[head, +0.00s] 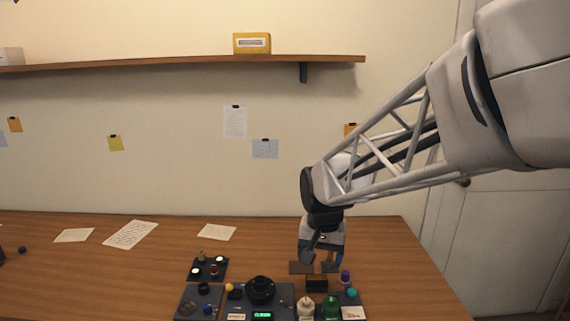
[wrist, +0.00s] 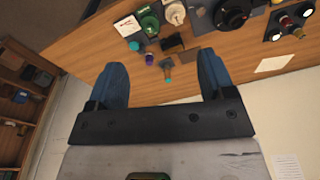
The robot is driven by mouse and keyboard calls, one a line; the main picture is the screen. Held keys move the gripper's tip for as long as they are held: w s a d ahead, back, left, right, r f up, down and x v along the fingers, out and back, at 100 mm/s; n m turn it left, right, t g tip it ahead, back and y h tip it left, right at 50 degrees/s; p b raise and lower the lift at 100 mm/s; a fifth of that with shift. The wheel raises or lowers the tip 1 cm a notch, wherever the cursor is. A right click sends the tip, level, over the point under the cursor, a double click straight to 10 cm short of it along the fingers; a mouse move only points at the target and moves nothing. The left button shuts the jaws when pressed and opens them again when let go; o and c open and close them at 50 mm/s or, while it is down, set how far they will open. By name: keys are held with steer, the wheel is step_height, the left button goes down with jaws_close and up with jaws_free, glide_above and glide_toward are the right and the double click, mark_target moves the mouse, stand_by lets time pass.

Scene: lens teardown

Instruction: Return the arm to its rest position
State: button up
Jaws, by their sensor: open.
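My gripper (head: 320,262) hangs at the end of my arm above the right part of the wooden table (head: 400,260), near the small parts. In the wrist view, my gripper (wrist: 163,85) shows its two blue fingers spread wide with nothing between them. A purple-topped piece (head: 345,277) and a dark block (head: 316,283) are just below and beside the fingers in the head view. Whether the fingertips touch anything cannot be told from the head view.
A dark tray (head: 208,268) with small parts and a black lens part (head: 261,290) stand left of the gripper. Paper sheets (head: 130,235) lie at the back left. A shelf (head: 180,61) is on the wall above. The table's left middle is mostly clear.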

steer(key=s+d+r, duration=0.1)
steer(key=s+d, duration=0.2)
steer(key=s, duration=0.5)
steer(key=s+d+n+t, duration=0.1)
steer(key=s+d, duration=0.3)
steer(key=s, duration=0.4)
steer(key=s+d+r+n, duration=0.1)
steer(key=s+d, duration=0.2)
steer(key=s, duration=0.4)
steer(key=shift+s+d+r, duration=0.25)
steer(key=shift+s+r, duration=0.05)
steer(key=shift+s, duration=0.1)
stand_by(1.0)
